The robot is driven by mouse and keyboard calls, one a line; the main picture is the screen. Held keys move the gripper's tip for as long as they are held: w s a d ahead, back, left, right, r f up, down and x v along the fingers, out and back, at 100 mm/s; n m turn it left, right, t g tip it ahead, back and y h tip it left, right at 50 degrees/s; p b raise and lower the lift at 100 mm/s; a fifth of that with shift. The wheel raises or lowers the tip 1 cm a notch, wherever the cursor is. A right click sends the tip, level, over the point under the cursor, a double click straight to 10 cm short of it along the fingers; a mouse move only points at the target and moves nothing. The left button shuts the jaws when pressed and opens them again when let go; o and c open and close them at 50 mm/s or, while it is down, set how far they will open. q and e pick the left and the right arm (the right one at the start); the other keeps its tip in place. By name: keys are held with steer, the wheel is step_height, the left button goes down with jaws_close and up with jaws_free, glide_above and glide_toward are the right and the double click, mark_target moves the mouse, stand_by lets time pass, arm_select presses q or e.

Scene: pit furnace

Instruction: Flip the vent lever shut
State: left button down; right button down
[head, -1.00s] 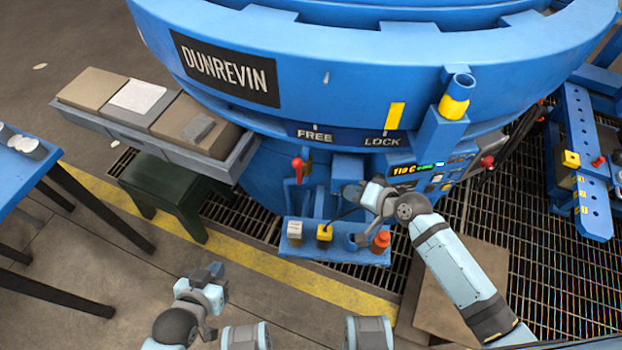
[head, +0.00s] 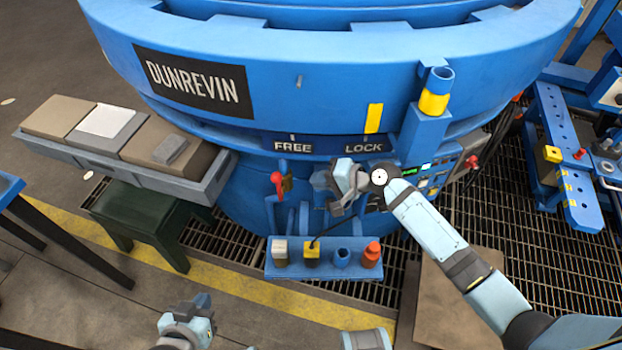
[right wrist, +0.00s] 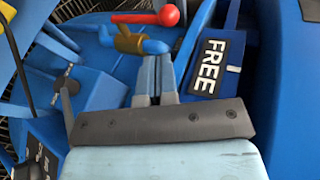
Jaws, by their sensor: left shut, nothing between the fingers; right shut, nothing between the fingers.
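A lever with a red ball knob (head: 277,179) stands below the FREE label on the blue furnace front; no readable label names it the vent lever. In the right wrist view its red knob (right wrist: 168,15) and a brown collar (right wrist: 131,41) lie just beyond my fingertips. My right gripper (head: 320,181) is shut and empty, just right of the lever in the head view. In the right wrist view my right gripper (right wrist: 153,68) has its fingers together near the lever's blue part; contact is unclear. My left gripper (head: 203,303) is shut and empty, low and away from the furnace.
A blue shelf (head: 322,273) with several small fittings sits below the lever. The FREE label (right wrist: 213,66) is right of my fingers. A grey tray (head: 196,188) with blocks juts out left. A lit control panel (head: 424,176) is right of my right gripper.

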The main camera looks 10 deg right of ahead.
mark_target(280, 184)
steer(key=x, duration=0.8)
steer(key=shift+b, duration=0.35)
steer(key=shift+a, duration=0.1)
